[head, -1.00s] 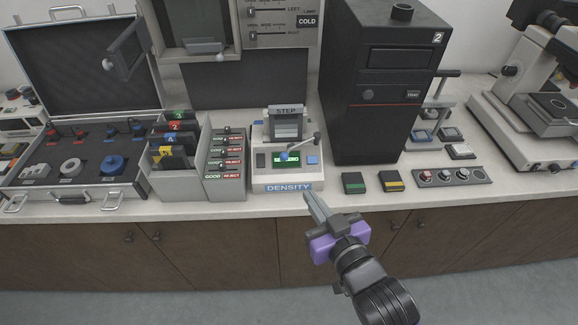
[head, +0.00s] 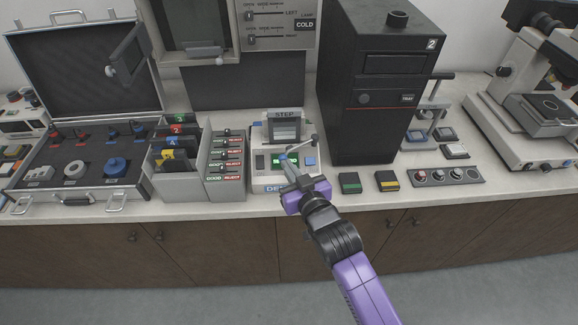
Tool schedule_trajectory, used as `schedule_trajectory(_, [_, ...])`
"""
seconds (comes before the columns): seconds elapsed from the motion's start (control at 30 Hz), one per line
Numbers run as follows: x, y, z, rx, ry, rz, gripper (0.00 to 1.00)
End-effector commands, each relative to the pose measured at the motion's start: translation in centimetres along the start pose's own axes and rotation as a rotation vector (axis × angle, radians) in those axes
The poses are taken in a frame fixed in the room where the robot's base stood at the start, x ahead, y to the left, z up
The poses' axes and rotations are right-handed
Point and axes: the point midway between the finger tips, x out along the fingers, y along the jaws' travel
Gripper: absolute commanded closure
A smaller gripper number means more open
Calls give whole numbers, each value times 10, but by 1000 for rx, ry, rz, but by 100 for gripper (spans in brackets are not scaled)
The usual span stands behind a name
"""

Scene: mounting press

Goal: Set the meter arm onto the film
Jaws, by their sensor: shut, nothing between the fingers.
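The density meter (head: 271,172) is a pale box on the counter, with a "STEP" strip holder (head: 285,127) at its back and a green lit display. The meter arm (head: 303,148) is a thin dark lever with a round knob at its right end, angled across the meter's top. My gripper (head: 287,162) is shut and empty. Its fingertips are over the meter's front, close to the lower left end of the arm; I cannot tell whether they touch it. My gripper hides part of the display and the "DENSITY" label. I cannot make out the film under the arm.
Left of the meter stand a rack of GOOD/REJECT slots (head: 225,184) and a grey bin of tabbed folders (head: 187,186). A black tower (head: 366,130) stands to the right. A green-striped block (head: 349,183) and a yellow-striped block (head: 387,181) lie near the front edge.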

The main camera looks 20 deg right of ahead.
Motion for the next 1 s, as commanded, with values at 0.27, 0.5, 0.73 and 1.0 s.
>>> schedule_trajectory(0.27, [0,0,0,0,0,0,100])
schedule_trajectory(0.5, [7,-4,-1,0,2,1,100])
schedule_trajectory(0.73, [25,-14,-3,0,2,0,100])
schedule_trajectory(1.0, [49,-22,-8,-1,2,1,100])
